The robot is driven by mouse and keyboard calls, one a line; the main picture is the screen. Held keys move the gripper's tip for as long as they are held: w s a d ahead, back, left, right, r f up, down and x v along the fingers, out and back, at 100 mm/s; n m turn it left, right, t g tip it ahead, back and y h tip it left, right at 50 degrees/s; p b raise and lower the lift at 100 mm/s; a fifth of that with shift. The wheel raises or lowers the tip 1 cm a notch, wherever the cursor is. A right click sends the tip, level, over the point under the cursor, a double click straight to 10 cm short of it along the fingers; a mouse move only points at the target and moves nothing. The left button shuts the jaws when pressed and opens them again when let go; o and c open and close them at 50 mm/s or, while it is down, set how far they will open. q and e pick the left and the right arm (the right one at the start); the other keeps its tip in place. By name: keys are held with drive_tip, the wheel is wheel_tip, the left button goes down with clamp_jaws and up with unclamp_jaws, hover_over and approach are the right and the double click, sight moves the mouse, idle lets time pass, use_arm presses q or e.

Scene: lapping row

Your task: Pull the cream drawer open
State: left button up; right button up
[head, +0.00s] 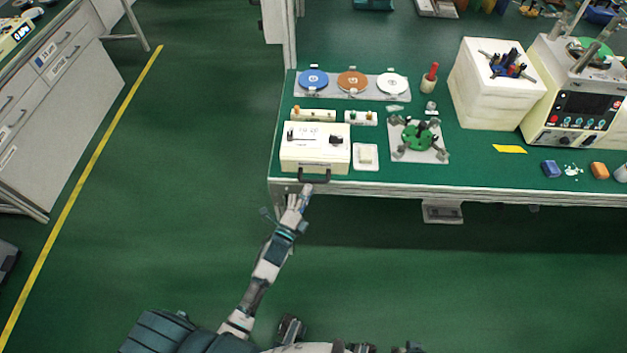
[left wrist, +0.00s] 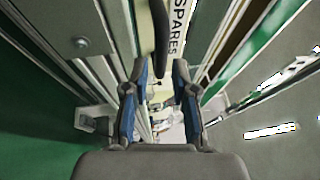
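The cream drawer unit (head: 315,160) sits at the front left corner of the green bench, with a dark handle (head: 314,178) on its front. It looks shut. My left gripper (head: 305,190) is just in front of and below the handle. In the left wrist view, the left gripper (left wrist: 159,70) has its two fingers apart with nothing held. The dark handle (left wrist: 160,40) shows just beyond the fingertips, roughly in line with the gap. A white label reading SPARES (left wrist: 178,28) is beside it. Whether a finger touches the handle I cannot tell. My right gripper is not in view.
The green bench (head: 480,172) holds a cream tile (head: 366,156), a plate with a green round fixture (head: 419,137), and a tray of coloured discs (head: 352,95). A white box (head: 495,85) and a machine (head: 580,100) stand at right. The floor in front is clear.

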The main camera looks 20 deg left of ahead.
sight(313, 181)
use_arm(q)
drive_tip(key=x, duration=0.4)
drive_tip(key=shift+w+f, duration=0.1)
drive_tip(key=shift+w+d, duration=0.1)
drive_tip(key=shift+w, duration=0.25)
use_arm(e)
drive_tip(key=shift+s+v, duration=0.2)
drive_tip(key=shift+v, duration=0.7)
use_arm(q)
drive_tip(key=shift+c, duration=0.3)
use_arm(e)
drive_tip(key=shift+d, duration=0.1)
use_arm(q)
clamp_jaws()
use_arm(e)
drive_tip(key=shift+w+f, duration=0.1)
